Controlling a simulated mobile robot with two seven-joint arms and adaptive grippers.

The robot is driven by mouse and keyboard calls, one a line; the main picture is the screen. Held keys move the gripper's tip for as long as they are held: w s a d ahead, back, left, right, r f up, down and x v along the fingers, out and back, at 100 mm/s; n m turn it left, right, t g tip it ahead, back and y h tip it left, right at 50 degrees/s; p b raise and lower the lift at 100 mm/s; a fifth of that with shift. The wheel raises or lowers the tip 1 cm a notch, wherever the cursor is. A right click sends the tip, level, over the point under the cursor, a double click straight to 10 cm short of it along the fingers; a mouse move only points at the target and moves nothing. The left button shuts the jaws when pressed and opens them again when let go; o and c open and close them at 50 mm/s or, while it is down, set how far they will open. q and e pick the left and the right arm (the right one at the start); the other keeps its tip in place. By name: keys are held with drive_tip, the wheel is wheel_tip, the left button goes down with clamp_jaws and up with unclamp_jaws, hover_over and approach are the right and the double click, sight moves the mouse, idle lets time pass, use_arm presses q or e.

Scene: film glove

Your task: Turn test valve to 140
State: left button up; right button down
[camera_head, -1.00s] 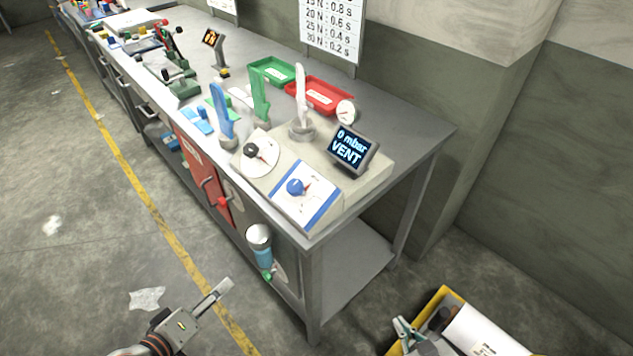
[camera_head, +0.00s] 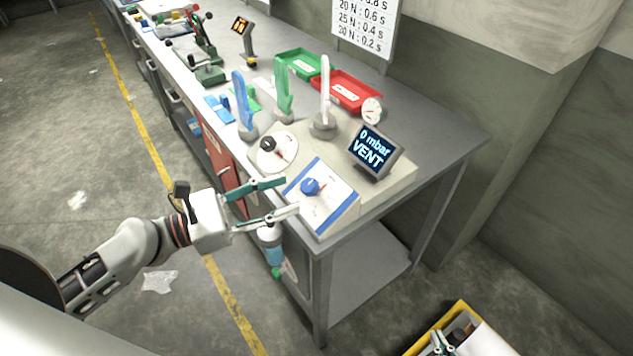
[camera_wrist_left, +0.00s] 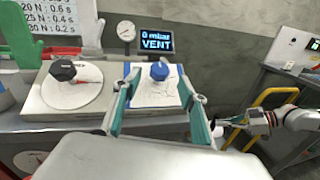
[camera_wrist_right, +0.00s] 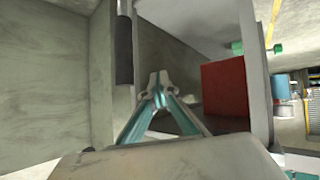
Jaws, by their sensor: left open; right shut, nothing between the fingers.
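I cannot tell which knob is the test valve. The display (camera_head: 374,151) reads "0 mbar VENT". My left gripper (camera_head: 290,195) is open and empty, just short of the plate. In the left wrist view the blue knob (camera_wrist_left: 159,71) appears between its fingers, beyond the tips. My right gripper (camera_wrist_right: 158,82) is shut and empty, low at the right.
Blue, green and white glove forms (camera_head: 283,90) stand behind the dials, with a round gauge (camera_head: 372,110) near the display. Green (camera_head: 303,63) and red trays (camera_head: 346,91) lie at the back. A yellow-edged box (camera_head: 462,312) is on the floor. A bottle (camera_head: 270,243) hangs at the bench front.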

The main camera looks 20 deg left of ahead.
sight(306, 186)
use_arm(q)
drive_tip(key=p+x, duration=0.1)
drive_tip(key=x, duration=0.2)
drive_tip(key=shift+w+d+r+p, duration=0.2)
drive_tip(key=shift+w+d+p, duration=0.1)
drive_tip(key=shift+p, duration=0.1)
drive_tip(key=shift+p+x, duration=0.35)
drive_tip(key=shift+x, duration=0.65)
drive_tip(key=shift+w+d+f, duration=0.15)
drive_tip(key=shift+w+d, duration=0.1)
drive_tip(key=shift+d, duration=0.1)
use_arm(e)
drive_tip(key=shift+s+d+f+g+h, duration=0.1)
drive_tip(key=shift+s+d+g+h, duration=0.1)
drive_tip(key=shift+s+d, duration=0.3)
drive_tip(key=shift+s+d+g+h, duration=0.1)
drive_tip(key=shift+s+d+h, duration=0.1)
drive_tip(key=shift+d, duration=0.5)
drive_tip(key=shift+w, duration=0.1)
use_arm(q)
drive_tip(key=c, duration=1.1)
use_arm(e)
drive_tip(key=shift+a, duration=0.2)
